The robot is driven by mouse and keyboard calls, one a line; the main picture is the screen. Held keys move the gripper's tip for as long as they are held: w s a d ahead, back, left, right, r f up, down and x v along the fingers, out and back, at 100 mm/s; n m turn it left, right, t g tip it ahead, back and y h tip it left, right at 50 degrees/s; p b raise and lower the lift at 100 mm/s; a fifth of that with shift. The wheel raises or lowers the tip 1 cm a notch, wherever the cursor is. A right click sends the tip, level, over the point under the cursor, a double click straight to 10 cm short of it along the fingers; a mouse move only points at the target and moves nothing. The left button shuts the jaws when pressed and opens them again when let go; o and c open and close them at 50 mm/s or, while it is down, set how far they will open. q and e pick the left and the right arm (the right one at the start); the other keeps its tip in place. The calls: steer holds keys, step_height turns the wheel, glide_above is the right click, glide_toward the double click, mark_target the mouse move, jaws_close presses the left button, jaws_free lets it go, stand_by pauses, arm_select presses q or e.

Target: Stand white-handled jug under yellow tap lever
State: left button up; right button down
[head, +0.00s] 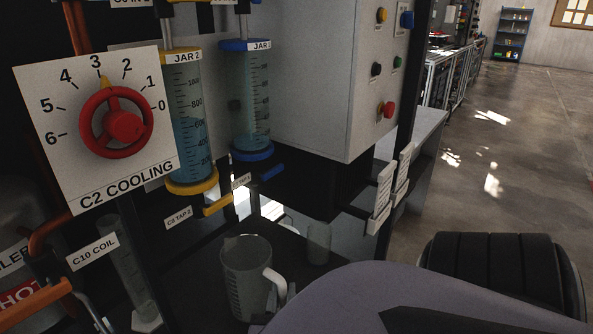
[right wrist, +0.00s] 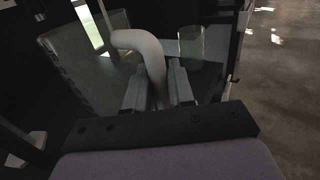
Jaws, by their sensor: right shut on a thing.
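The clear graduated jug (head: 246,278) with a white handle (head: 272,283) is upright at the lower middle of the head view, below and a little right of the yellow tap lever (head: 217,205). I cannot tell whether its base touches the dark shelf. My right gripper (right wrist: 157,88) is shut on the white handle in the right wrist view, with the jug body (right wrist: 85,75) to the left. In the head view my right arm hides most of this gripper. The yellow lever sits under Jar 2 (head: 188,115). My left gripper is not in view.
A clear beaker (head: 318,243) stands right of the jug. A blue tap lever (head: 271,171) is under Jar 1 (head: 250,105). A red cooling knob (head: 123,126) is at left, and a measuring cylinder (head: 130,265) stands lower left. A grey control box (head: 315,90) is at upper middle.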

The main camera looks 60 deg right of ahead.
mark_target(233, 266)
steer(key=w+b, duration=0.3)
steer(key=w, duration=0.1)
steer(key=w+d+b, duration=0.1)
steer(key=w+b, duration=0.2)
steer(key=w, duration=0.1)
steer(key=w+f+b, duration=0.1)
steer(key=w+b, duration=0.2)
steer(key=w, duration=0.2)
steer(key=shift+d, duration=0.25)
steer(key=shift+w+b, duration=0.4)
steer(key=shift+w, duration=0.05)
steer(key=shift+f, duration=0.6)
steer(key=c, duration=0.9)
jaws_free()
steer(key=shift+s+p, duration=0.1)
steer(key=shift+p, duration=0.2)
